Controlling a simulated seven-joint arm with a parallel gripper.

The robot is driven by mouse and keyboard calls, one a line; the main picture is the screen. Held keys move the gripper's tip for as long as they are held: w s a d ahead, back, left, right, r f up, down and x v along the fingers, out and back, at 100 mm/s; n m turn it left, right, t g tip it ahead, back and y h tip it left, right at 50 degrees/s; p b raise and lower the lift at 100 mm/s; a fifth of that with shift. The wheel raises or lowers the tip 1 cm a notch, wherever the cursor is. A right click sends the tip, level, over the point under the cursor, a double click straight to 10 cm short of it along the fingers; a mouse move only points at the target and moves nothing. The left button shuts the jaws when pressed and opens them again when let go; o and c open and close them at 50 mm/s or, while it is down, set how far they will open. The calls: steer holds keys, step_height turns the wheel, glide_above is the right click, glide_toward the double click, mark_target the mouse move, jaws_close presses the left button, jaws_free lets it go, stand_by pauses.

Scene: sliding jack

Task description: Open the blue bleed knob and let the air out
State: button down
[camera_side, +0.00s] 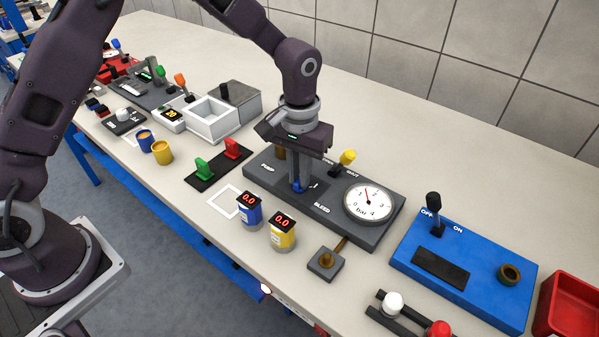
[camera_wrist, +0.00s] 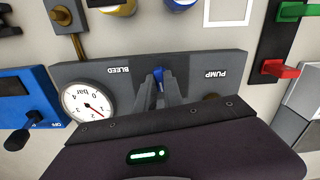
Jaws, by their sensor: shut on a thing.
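The blue bleed knob (camera_side: 297,187) is on the dark grey panel (camera_side: 262,180), beside the BLEED label. It also shows in the wrist view (camera_wrist: 158,75). My gripper (camera_side: 300,183) points down over the panel, with its fingers shut on the blue knob and partly hiding it. The round white gauge (camera_side: 369,203), marked in bar, is on the same panel to the right. Its red needle stands above zero, but the exact reading is too small to tell. A yellow-tipped lever (camera_side: 347,158) stands at the panel's back. The pump part (camera_side: 280,153) is mostly hidden behind my gripper.
Blue (camera_side: 249,211) and yellow (camera_side: 283,233) canisters, both with 0.0 displays, stand in front of the panel. A small grey block with a brown fitting (camera_side: 326,262) joins its front edge. A blue switch box (camera_side: 462,270) is at the right. Red and green levers (camera_side: 217,160) lie left.

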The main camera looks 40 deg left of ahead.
steer(key=m, duration=0.5)
steer(key=shift+m, duration=0.3)
steer(key=m, duration=0.4)
steer(key=shift+m, duration=0.7)
steer(key=c, duration=1.5)
jaws_free()
steer(key=shift+o, duration=0.2)
steer(key=shift+r, duration=0.1)
